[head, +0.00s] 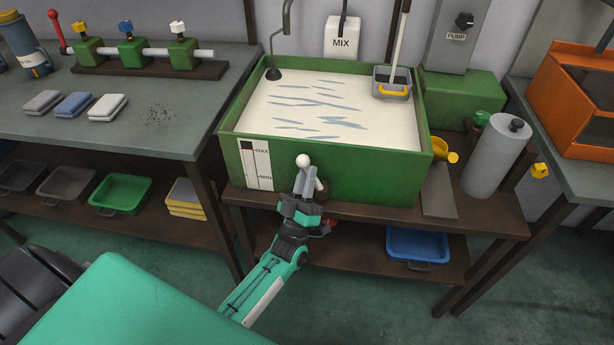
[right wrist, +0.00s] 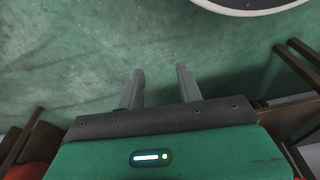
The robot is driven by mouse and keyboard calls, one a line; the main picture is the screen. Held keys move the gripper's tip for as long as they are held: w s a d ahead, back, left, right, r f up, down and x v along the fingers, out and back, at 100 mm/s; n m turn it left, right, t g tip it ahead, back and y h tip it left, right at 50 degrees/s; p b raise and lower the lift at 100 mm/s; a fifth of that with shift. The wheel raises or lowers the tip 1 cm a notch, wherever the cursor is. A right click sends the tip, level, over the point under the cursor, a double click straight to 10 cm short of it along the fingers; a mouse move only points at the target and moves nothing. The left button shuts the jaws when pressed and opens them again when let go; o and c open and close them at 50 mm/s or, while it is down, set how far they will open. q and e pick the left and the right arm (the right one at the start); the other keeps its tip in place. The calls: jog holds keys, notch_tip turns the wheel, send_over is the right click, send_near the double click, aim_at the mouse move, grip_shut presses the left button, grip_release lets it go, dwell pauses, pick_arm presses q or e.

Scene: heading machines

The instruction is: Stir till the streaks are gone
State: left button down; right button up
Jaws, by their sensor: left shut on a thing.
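A green tank (head: 330,176) holds off-white liquid (head: 350,88) with several grey-blue streaks (head: 300,103) across its surface. A MIX sign (head: 343,43) hangs behind it. My right gripper (right wrist: 160,78) shows in the right wrist view, open and empty above the green floor.
A PUMP box (head: 455,40) is behind. The left bench (head: 60,125) holds blocks and valves.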

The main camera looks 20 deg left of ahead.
pick_arm(q)
jog(key=c, duration=1.6)
grip_release()
jog(key=shift+c, duration=0.2)
jog(key=shift+f, duration=0.1)
